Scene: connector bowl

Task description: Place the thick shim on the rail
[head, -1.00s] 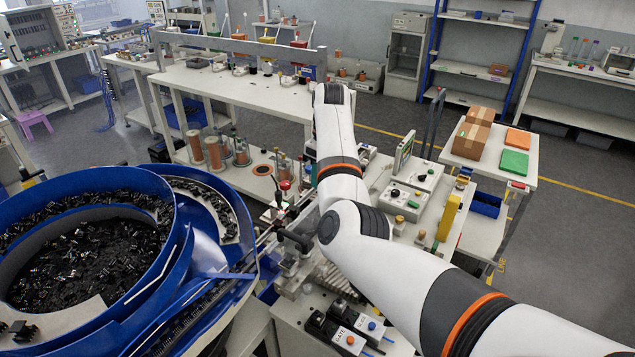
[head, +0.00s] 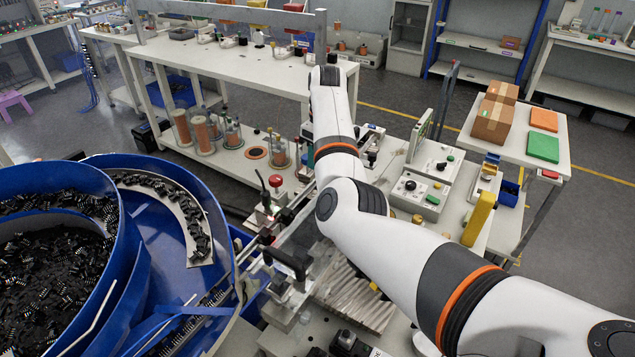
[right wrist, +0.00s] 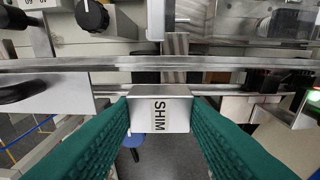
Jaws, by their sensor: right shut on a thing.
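In the right wrist view my right gripper (right wrist: 160,108) has green, ridged fingers shut on a light metal block, the shim (right wrist: 176,116), which carries a "SHIM" label. A long metal bar, which looks like the rail (right wrist: 90,66), runs across the picture just beyond the shim. The shim's far edge lies close to a lower strip of metal; I cannot tell whether they touch. In the head view my right arm comes in from the right and hides its own gripper and the shim. My left gripper is in neither current view.
A blue bowl feeder (head: 135,270) full of black connectors stands at the left. A black knob (right wrist: 92,16) sits beyond the bar. A control box (head: 410,187), a yellow block (head: 478,218) and cardboard boxes (head: 493,122) are to the right of my arm. A red button (head: 275,181) stands near the feeder track.

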